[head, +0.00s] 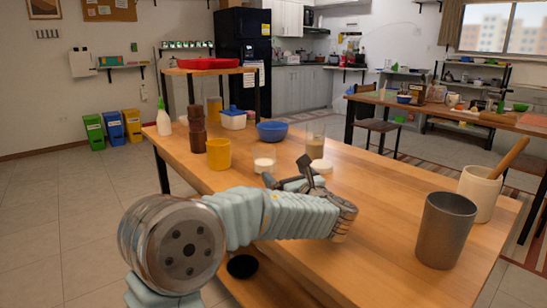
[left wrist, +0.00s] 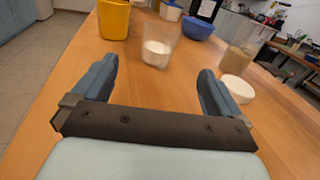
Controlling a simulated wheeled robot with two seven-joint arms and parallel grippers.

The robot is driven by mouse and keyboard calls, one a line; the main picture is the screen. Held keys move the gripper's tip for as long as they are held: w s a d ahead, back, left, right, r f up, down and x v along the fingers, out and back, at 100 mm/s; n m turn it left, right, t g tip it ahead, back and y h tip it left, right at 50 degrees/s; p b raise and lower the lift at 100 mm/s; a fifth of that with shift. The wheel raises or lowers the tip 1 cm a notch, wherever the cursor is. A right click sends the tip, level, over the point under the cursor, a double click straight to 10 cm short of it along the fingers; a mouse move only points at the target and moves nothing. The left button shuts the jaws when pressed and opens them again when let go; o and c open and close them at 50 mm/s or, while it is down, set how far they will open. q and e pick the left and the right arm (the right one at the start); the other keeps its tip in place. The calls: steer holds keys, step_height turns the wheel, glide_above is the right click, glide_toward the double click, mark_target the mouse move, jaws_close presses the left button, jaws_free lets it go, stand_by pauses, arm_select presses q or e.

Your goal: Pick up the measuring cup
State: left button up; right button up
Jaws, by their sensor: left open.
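A clear cup with white contents (head: 264,163) stands upright on the wooden table. In the left wrist view this cup (left wrist: 157,50) is ahead of my gripper, roughly centred between the fingers. A second clear cup with beige contents (head: 316,143) stands behind and to the right; it shows at the right in the left wrist view (left wrist: 238,58). I cannot tell from markings which is the measuring cup. My left gripper (head: 289,172) is open and empty, low over the table, short of the nearer cup. My right gripper is out of view.
A white disc (head: 321,167) lies just right of the left gripper. A grey tumbler (head: 446,230) and a utensil crock (head: 478,192) stand at the right. The table's middle right is clear.

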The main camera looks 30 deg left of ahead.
mark_target(269, 157)
arm_select(q)
steer(key=p+x, duration=0.1)
steer(key=x, duration=0.7)
steer(key=shift+w, duration=0.3)
steer(key=p+x, duration=0.1)
steer(key=x, duration=0.4)
steer(key=shift+w+a, duration=0.15)
steer(key=shift+a, duration=0.2)
steer(key=c, duration=1.1)
steer(key=shift+c, duration=0.3)
steer(key=shift+r, duration=0.15)
